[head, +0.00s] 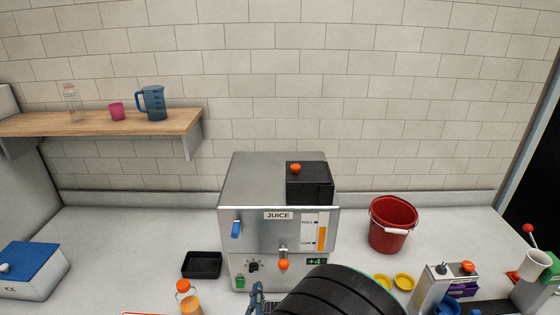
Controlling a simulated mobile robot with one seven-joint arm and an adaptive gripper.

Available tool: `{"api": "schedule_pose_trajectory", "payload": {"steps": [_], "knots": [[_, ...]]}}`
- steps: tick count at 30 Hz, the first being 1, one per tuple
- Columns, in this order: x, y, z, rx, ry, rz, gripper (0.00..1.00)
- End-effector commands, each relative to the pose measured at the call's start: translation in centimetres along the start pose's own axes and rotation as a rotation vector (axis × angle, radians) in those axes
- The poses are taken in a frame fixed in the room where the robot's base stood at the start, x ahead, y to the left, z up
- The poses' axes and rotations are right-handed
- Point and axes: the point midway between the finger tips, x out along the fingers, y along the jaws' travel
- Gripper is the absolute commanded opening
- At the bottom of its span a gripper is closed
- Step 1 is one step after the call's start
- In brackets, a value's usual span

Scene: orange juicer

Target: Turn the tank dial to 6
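The steel juice machine (262,188) stands on the counter, labelled JUICE. A small black dial (253,267) with marks around it sits low on its front left; its pointer is too small to read. A display (316,261) at the lower right of the front reads "+4" in green. My gripper (257,297) shows only in part at the bottom edge, just below the dial and apart from it in the picture. My dark arm hides part of the machine's lower front. Whether the fingers are open or shut does not show.
An orange juice bottle (190,301) stands left of my gripper, with a black tray (202,265) behind it. An orange-tipped tap (283,263) is right of the dial. A red bucket (392,226), yellow lids (404,282) and a small machine (443,285) are on the right.

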Motion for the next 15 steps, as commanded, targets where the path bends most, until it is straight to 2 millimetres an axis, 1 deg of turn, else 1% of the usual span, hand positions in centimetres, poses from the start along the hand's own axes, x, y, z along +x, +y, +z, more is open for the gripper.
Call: {"api": "schedule_pose_trajectory", "payload": {"steps": [3,6,15], "knots": [[-0.03,-0.1,0.1,0.098,-0.001,0.001,0.0],[-0.09,-0.28,0.1,0.155,0.0,0.001,0.0],[-0.12,-0.35,0.1,0.204,0.0,0.001,0.0]]}}
